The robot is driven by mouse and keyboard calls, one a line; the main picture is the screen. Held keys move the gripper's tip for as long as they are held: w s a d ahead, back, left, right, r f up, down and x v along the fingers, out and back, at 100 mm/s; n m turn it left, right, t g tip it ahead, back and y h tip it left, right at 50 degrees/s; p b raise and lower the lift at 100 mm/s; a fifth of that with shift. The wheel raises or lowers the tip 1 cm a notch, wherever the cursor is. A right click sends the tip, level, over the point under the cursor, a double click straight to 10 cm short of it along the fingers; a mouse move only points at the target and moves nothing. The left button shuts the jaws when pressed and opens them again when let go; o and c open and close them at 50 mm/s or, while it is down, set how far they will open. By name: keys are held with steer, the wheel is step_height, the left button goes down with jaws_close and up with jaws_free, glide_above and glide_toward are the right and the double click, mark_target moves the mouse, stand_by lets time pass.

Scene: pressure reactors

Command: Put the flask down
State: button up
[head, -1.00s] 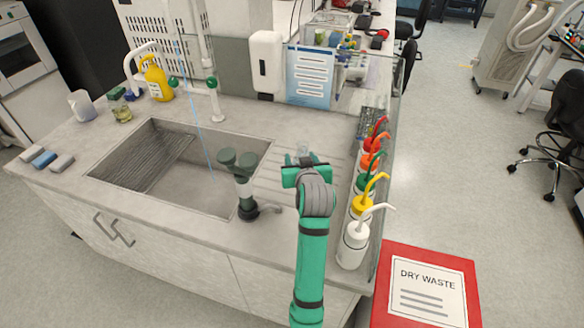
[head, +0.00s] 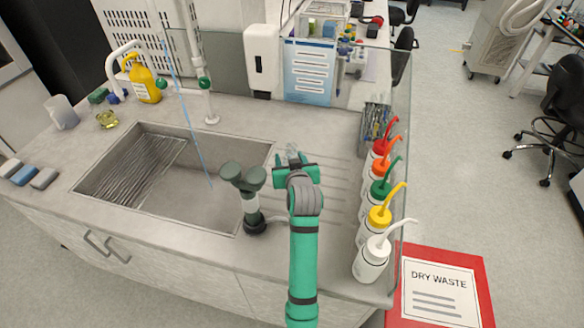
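A clear glass flask (head: 292,152) shows only in part just beyond my gripper (head: 294,164), above the ribbed drainboard to the right of the sink. My gripper, teal and dark, hides most of the flask. The fingers are seen from behind, so their opening and their grip on the glass are not visible. I cannot tell whether the flask touches the counter (head: 330,212).
A sink (head: 190,190) lies left of my arm, with a dark green eyewash fixture (head: 248,195) at its right edge. Several wash bottles with coloured spouts, including a white one (head: 372,258), line the counter's right side.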

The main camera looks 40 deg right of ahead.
steer(key=shift+d+f, duration=0.2)
steer(key=shift+f, duration=1.8)
steer(key=o, duration=1.1)
steer(key=v, duration=1.2)
steer(key=shift+w+a+f, duration=0.1)
steer(key=shift+a, duration=0.05)
